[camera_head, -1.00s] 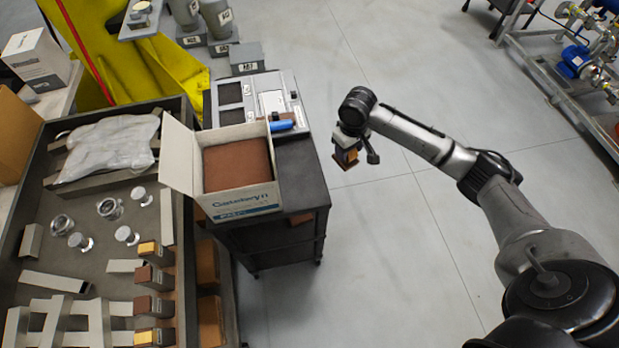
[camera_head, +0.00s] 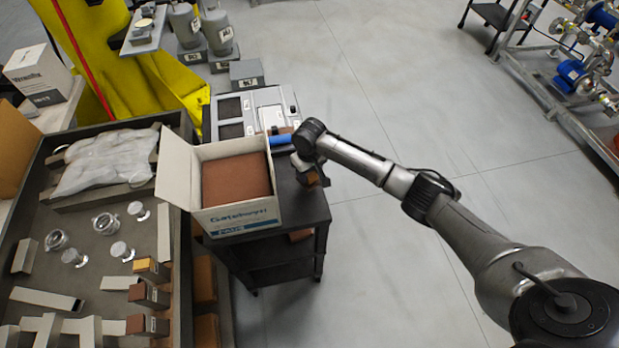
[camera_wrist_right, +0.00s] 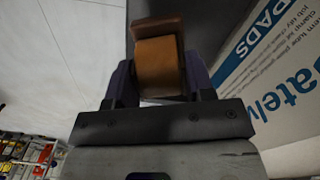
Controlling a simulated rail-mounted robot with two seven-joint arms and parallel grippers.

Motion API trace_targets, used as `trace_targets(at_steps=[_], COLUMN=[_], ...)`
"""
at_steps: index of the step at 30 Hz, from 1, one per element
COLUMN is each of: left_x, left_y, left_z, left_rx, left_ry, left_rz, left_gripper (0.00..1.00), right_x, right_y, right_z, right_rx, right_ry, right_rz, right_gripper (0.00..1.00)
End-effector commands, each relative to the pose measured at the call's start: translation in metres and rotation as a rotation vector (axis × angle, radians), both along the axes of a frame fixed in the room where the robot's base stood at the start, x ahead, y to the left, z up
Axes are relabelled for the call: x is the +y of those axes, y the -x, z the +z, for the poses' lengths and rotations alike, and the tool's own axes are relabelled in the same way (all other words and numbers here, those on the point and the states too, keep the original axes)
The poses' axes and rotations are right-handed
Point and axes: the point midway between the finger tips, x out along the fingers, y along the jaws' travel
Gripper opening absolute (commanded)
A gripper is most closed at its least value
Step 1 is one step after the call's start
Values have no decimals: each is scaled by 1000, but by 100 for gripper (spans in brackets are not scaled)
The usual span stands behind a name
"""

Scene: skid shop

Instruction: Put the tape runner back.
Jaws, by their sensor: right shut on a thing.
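My right gripper (camera_head: 310,174) is shut on a small orange-and-brown block that appears to be the tape runner (camera_head: 313,179). It is at the right edge of the dark cart (camera_head: 305,205), beside the open carton; I cannot tell its exact height. In the right wrist view the tape runner (camera_wrist_right: 160,66) sits between the two fingers (camera_wrist_right: 160,85), with an orange face and a darker brown end. My left gripper is not in view.
An open white carton (camera_head: 243,217) holding brown pads stands on the cart, close left of the gripper. Behind it are a grey case (camera_head: 262,97) and a blue item (camera_head: 281,140). The bench (camera_head: 95,225) at left holds metal parts and several coloured blocks.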

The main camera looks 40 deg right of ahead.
Motion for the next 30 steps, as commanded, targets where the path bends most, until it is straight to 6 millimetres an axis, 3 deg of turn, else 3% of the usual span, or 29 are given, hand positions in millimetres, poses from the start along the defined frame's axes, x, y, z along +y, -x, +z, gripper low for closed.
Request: trace_targets(at_steps=[9, 21, 22, 30], left_x=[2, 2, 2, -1], left_y=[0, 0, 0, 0], left_z=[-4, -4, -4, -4], left_rx=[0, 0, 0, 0], left_ry=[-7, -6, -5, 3], left_rz=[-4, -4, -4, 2], left_gripper=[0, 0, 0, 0], right_x=[0, 0, 0, 0], right_y=[1, 1, 1, 1], right_z=[-36, -39, -40, -40], right_rx=[1, 1, 1, 1], right_ry=[1, 0, 0, 0], right_rz=[1, 0, 0, 0], right_gripper=[14, 14, 50, 74])
